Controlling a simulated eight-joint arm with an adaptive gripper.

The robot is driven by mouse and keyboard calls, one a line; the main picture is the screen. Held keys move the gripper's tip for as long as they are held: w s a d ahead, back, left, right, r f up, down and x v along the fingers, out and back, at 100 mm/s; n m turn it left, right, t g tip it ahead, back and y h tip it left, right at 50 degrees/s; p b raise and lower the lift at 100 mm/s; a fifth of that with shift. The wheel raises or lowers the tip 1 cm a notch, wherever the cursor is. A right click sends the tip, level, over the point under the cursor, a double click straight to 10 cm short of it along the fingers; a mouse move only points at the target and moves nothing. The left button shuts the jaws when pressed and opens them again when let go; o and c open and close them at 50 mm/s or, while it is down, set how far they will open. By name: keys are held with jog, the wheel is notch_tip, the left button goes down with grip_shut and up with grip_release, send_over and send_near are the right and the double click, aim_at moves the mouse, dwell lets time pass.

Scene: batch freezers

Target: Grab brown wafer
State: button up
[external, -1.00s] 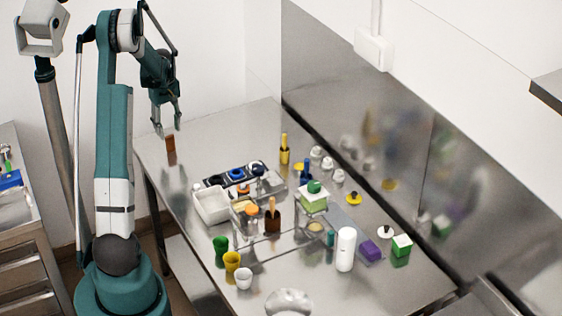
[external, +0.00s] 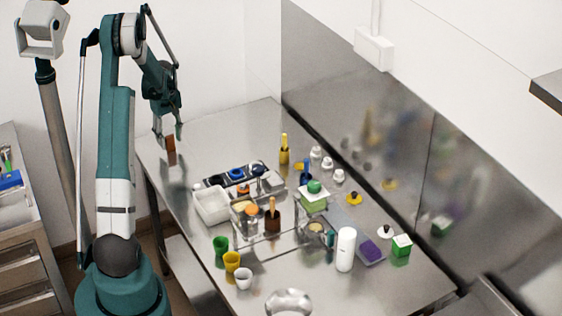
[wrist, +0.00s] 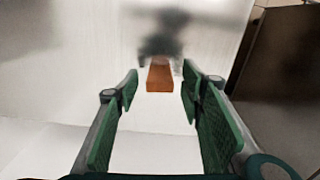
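The brown wafer (external: 171,152) is a small upright block at the far left end of the steel table. My gripper (external: 168,132) is just above it and points down, with its fingers apart. In the wrist view the wafer (wrist: 160,76) shows orange-brown between the tips of my green-padded fingers (wrist: 160,88). A gap shows on both sides of it, and neither finger is seen touching it. My gripper is open and empty.
The steel table (external: 228,135) is clear around the wafer. A white bin (external: 211,206), a caddy with blue and black lids (external: 237,174), and several cups and bottles stand further right and nearer the camera. A metal wall runs along the right side.

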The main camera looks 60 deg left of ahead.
jog(key=shift+f, duration=1.25)
jog(key=c, duration=0.8)
